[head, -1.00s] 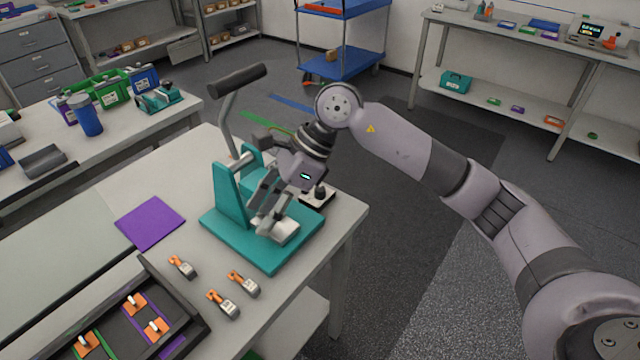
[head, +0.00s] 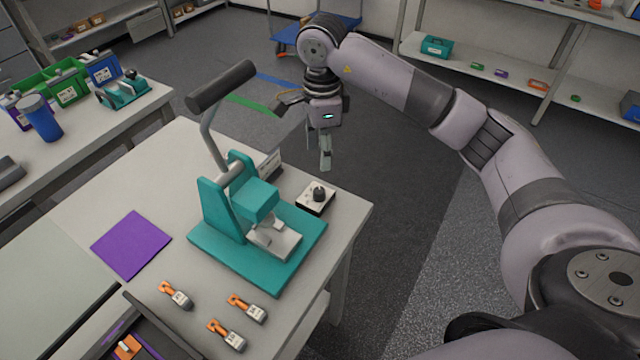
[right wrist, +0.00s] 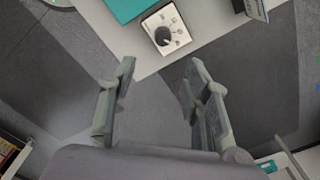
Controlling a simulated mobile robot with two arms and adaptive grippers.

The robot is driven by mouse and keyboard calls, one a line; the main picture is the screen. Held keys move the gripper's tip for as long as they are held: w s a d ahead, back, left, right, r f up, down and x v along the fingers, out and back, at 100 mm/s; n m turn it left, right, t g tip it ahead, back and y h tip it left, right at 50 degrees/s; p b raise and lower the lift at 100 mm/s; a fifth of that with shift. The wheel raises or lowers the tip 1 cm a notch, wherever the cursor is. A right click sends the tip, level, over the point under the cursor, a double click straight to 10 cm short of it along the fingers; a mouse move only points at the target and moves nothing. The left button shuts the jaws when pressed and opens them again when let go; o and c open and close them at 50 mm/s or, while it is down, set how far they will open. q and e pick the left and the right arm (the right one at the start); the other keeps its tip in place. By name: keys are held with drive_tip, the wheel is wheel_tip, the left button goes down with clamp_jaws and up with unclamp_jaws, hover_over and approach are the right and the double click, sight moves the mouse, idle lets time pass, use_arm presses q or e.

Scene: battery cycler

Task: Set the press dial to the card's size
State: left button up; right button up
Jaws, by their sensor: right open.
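The teal press (head: 255,205) stands on the white table with its black-handled lever raised. The dial (head: 318,194), a black knob on a small white plate, sits right of the press near the table edge. It also shows in the right wrist view (right wrist: 163,36), with marks around the knob too small to read. A small standing card (head: 271,164) is behind the press, its face hidden; it is partly seen in the right wrist view (right wrist: 257,9). My right gripper (head: 326,163) is open and empty, pointing down beyond the table edge behind the dial, apart from it. My left gripper is out of view.
A purple mat (head: 131,244) and several orange-and-white pieces (head: 247,308) lie left and in front of the press. A dark tray (head: 150,325) is at the lower left. The floor right of the table is clear.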

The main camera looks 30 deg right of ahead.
hover_over(321, 190)
wheel_tip(321, 190, down, 4)
drive_tip(key=shift+f+p, duration=0.1)
drive_tip(key=shift+p, duration=0.35)
wheel_tip(321, 190, down, 7)
drive_tip(key=shift+f+p, duration=0.2)
drive_tip(key=shift+p, duration=0.6)
drive_tip(key=shift+f, duration=0.55)
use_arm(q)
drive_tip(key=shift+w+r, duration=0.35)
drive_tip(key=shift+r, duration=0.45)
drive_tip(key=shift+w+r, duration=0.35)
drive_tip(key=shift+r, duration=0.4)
use_arm(e)
clamp_jaws()
